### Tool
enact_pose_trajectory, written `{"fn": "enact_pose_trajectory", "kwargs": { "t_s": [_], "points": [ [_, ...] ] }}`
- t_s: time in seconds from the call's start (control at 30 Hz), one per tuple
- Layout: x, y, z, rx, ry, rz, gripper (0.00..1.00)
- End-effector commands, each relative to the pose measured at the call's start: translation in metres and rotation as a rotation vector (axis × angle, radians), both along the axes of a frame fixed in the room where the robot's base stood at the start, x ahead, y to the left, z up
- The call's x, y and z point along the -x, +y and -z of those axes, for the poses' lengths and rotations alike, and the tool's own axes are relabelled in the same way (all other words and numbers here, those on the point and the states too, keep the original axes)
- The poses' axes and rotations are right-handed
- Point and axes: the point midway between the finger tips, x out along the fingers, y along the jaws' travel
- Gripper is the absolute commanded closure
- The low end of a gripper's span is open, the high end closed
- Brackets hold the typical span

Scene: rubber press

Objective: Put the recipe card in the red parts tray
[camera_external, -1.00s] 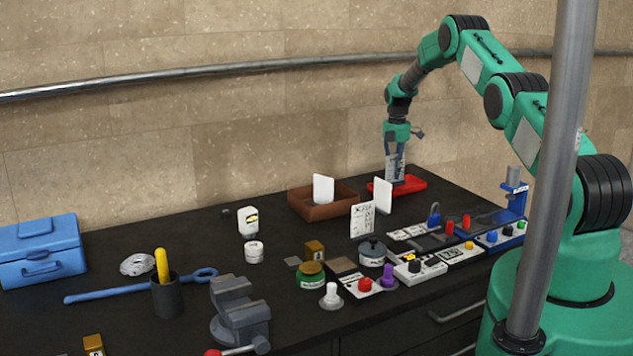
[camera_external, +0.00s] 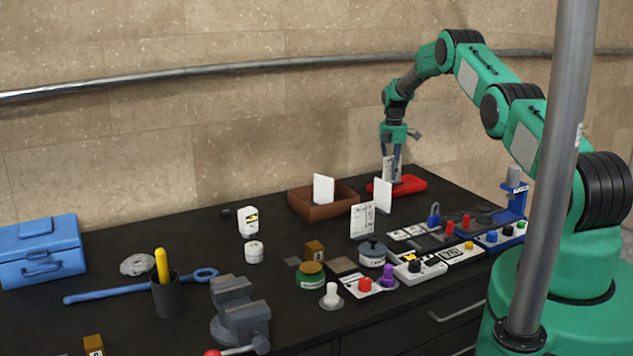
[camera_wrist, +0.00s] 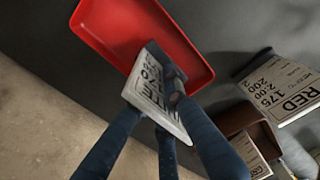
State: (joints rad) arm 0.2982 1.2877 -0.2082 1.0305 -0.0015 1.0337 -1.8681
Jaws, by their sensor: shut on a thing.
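My gripper (camera_external: 395,152) is at the back right of the bench, pointing down over the red parts tray (camera_external: 415,185). It is shut on a white printed recipe card (camera_external: 389,170), whose lower end is at the tray. In the wrist view, the blue fingers of my gripper (camera_wrist: 172,100) hold the card (camera_wrist: 150,98), tilted, with its far end over the floor of the red tray (camera_wrist: 183,58). I cannot tell whether the card touches the tray floor. Part of the card is hidden behind a finger.
A brown tray (camera_external: 330,208) with a white card (camera_external: 323,188) upright in it stands left of the red tray. Two more upright cards (camera_external: 383,195) (camera_external: 362,219) stand in front. The wrist view shows one reading RED (camera_wrist: 285,88). The wall (camera_external: 300,130) is close behind.

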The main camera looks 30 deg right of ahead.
Motion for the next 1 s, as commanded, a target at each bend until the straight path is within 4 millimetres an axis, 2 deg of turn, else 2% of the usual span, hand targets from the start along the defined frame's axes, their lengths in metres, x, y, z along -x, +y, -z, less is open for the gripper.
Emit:
{"fn": "enact_pose_trajectory", "kwargs": {
  "t_s": [0.2, 0.73, 0.77, 0.83, 1.0],
  "points": [
    [0.001, 0.000, 0.019, 0.000, 0.002, 0.000, 1.00],
    [0.001, 0.000, 0.027, 0.000, 0.001, 0.000, 1.00],
    [0.001, 0.000, 0.027, 0.000, 0.002, 0.000, 0.85],
    [0.001, 0.000, 0.026, 0.000, 0.002, 0.000, 0.71],
    [0.001, 0.000, 0.026, 0.000, 0.001, 0.000, 0.70]
  ]
}}
